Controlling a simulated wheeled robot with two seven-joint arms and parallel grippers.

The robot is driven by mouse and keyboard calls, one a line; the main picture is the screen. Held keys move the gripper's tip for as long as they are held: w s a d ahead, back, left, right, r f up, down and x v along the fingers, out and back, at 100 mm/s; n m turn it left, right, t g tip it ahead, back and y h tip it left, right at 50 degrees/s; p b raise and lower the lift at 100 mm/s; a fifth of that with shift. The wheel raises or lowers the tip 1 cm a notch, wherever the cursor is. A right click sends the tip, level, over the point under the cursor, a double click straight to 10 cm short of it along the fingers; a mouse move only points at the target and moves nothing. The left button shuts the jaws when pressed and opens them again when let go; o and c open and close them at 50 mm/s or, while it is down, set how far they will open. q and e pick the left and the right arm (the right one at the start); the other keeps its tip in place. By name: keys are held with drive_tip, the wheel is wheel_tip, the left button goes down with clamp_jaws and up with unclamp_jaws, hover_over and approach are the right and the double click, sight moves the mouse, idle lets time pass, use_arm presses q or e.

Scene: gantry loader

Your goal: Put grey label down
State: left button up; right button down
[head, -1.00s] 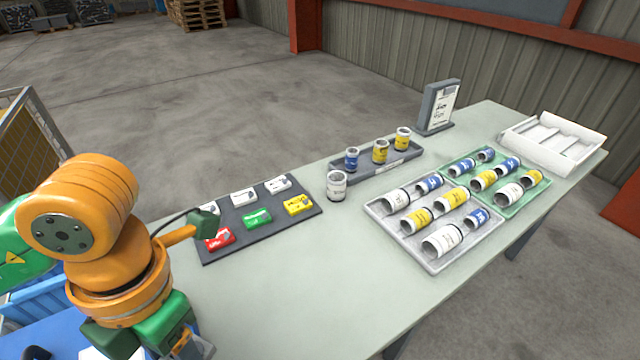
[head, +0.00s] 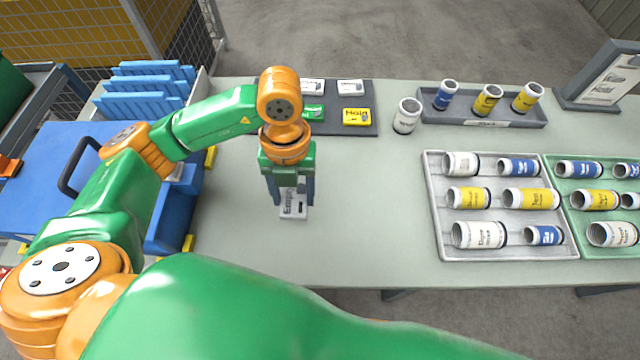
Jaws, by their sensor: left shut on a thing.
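My left gripper (head: 291,200) points down over the bare table in front of the dark mat. It is shut on the grey label (head: 293,212), a small pale plate with dark lettering between the fingers. The label's lower end is at or just above the table top; I cannot tell if it touches. The fingers hide part of the label. My right gripper is not in view.
The dark mat (head: 340,128) behind holds several coloured labels, partly hidden by my arm. A white can (head: 406,116) stands right of it, near a grey tray (head: 480,122) with cans. A light tray (head: 437,205) of cans lies right. Table (head: 360,215) between is clear.

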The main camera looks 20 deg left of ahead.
use_arm(q)
hover_over(316, 206)
drive_tip(key=f, duration=0.6)
drive_tip(key=shift+w+a+f, duration=0.1)
drive_tip(key=shift+w, duration=0.1)
wheel_tip(316, 206, down, 3)
drive_tip(key=shift+r+p, duration=0.2)
drive_tip(key=shift+p, duration=0.35)
drive_tip(key=shift+f, duration=0.4)
drive_tip(key=o, duration=1.3)
drive_tip(key=shift+o, duration=0.2)
drive_tip(key=shift+r, duration=0.1)
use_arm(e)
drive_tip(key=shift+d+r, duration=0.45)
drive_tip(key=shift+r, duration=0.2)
